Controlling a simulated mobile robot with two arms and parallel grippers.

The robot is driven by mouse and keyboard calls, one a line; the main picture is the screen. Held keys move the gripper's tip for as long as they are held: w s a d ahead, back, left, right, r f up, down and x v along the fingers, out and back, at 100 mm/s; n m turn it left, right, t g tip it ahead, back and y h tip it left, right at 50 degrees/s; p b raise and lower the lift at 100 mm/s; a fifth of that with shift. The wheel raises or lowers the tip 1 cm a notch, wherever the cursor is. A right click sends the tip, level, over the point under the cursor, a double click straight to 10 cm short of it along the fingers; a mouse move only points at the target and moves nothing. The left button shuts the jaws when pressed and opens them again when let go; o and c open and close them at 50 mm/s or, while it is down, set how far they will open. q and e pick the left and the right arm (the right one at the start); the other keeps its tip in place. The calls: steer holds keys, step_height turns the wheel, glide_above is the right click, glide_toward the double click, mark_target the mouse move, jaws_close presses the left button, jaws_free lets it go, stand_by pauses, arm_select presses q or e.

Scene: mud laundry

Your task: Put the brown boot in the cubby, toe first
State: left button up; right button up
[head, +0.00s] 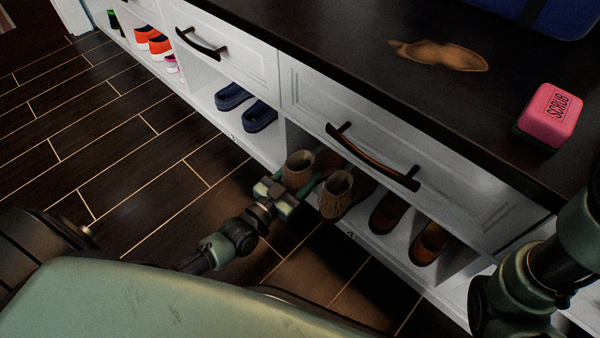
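Two brown boots stand side by side at the mouth of a low cubby (287,131) in the head view. The left brown boot (299,163) has its open top toward me; its lower part is hidden by my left gripper (291,187). The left gripper's fingers lie at either side of the left boot, one reaching into the gap between the boots. I cannot tell whether they press on it. My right arm is at the right edge; its gripper is out of view.
Brown shoes (388,214) fill the cubby space to the right. Blue slippers (245,107) and orange shoes (152,43) are in cubbies to the left. A drawer handle (372,160) juts out above the boots. A pink scrub block (549,117) lies on the dark countertop (350,55).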

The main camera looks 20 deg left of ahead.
mark_target(289, 187)
arm_select(q)
steer(key=o, duration=1.7)
steer(key=shift+o, duration=0.2)
steer(key=shift+f, duration=0.1)
steer(key=shift+s, duration=0.1)
steer(key=shift+s+a+p, duration=0.1)
steer(key=shift+s+p, duration=0.25)
steer(key=shift+p, duration=0.05)
steer(key=p+v, duration=0.1)
steer(key=v, duration=0.2)
steer(key=p+v, duration=0.2)
steer(key=v, duration=0.1)
steer(key=shift+s+r, duration=0.1)
steer(key=shift+r, duration=0.15)
steer(key=shift+s+a+f, duration=0.1)
steer(key=shift+s+f, duration=0.05)
steer(key=shift+s, duration=0.2)
